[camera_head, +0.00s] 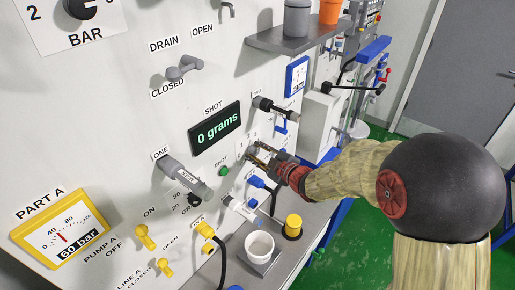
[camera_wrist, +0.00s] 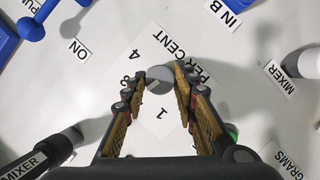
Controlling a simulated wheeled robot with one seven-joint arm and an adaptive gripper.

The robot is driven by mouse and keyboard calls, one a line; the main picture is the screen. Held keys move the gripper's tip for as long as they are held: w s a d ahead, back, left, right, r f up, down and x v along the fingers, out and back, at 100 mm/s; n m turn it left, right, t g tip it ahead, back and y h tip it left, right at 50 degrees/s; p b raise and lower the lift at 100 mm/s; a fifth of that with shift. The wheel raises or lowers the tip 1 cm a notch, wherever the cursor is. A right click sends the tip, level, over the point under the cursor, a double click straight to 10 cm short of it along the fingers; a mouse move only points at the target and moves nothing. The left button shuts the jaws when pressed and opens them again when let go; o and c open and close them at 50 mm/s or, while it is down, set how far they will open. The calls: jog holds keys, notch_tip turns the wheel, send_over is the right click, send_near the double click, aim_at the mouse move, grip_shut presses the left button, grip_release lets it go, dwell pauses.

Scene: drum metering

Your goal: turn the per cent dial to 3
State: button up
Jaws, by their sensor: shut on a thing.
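The per cent dial (camera_wrist: 160,77) is a small grey knob on a white plate marked PERCENT, with the figures 4 and 1 readable and another partly hidden by a finger. My gripper (camera_wrist: 161,88) has its two fingers on either side of the knob, closed on it. A pale mark shows on the knob's lower left, but I cannot tell which figure it points at. In the head view my gripper (camera_head: 257,160) reaches the panel just right of the SHOT display, and the fingers and dial are small there.
The SHOT display (camera_head: 216,129) reads 0 grams. A green SHOT button (camera_head: 224,171) sits left of my gripper. The mixer handle (camera_head: 187,178) and a blue valve (camera_head: 257,182) stick out nearby. A white cup (camera_head: 259,246) stands below on the bench.

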jog(key=m+g+p, duration=0.1)
jog(key=p, duration=0.3)
jog(key=m+g+p, duration=0.1)
jog(key=m+p, duration=0.1)
jog(key=p, duration=0.2)
jog(key=shift+w+d+r+y, duration=0.1)
jog(key=shift+r+y, duration=0.2)
jog(key=shift+y, duration=0.1)
jog(key=p, duration=0.1)
jog(key=m+p, duration=0.1)
jog(key=shift+f+m+g+y+p, duration=0.2)
jog(key=shift+m+g+y+p, duration=0.1)
jog(key=shift+g+p, duration=0.1)
jog(key=o, duration=1.1)
jog(key=shift+c, duration=0.2)
jog(key=shift+o, duration=0.4)
jog(key=v, duration=1.2)
